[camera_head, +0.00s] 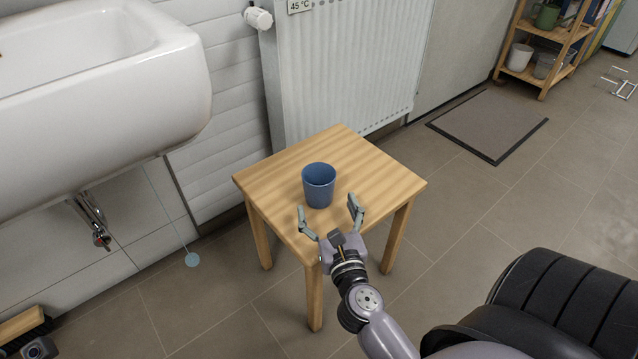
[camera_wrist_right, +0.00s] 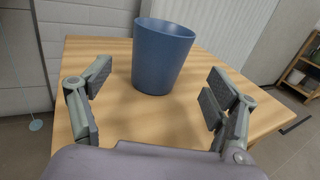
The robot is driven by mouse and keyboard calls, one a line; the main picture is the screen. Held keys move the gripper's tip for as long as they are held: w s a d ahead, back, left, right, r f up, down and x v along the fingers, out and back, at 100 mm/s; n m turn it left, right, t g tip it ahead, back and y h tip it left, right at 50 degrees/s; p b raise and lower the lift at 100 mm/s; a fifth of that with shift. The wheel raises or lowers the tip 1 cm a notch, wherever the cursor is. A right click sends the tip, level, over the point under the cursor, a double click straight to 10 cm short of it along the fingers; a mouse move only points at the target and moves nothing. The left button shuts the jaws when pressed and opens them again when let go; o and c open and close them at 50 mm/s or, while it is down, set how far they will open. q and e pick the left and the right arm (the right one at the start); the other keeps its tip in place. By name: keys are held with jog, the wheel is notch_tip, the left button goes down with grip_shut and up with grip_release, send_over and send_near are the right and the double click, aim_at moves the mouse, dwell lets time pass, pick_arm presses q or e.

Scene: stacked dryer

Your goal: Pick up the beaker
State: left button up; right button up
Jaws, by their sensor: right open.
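A blue beaker (camera_head: 319,187) stands upright on a small wooden table (camera_head: 372,165). It also shows in the right wrist view (camera_wrist_right: 162,58), just beyond my fingers and near the middle between them. My right gripper (camera_head: 329,209) is open and empty at the table's near edge, with its two fingers spread toward the beaker. The fingers do not appear to touch it. In the right wrist view the open fingers (camera_wrist_right: 155,100) stand left and right of the beaker's near side.
A white radiator (camera_head: 340,60) stands behind the table, and a white sink (camera_head: 100,80) is at the left. A wooden shelf (camera_head: 548,45) with pots is at the back right. A dark-edged mat (camera_head: 488,124) lies on the floor. The tabletop around the beaker is clear.

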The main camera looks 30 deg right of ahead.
aim_at(316, 175)
jog(key=shift+x, duration=1.25)
jog(key=x, duration=0.5)
jog(key=shift+r, duration=0.1)
jog(key=c, duration=1.1)
jog(key=shift+c, duration=0.2)
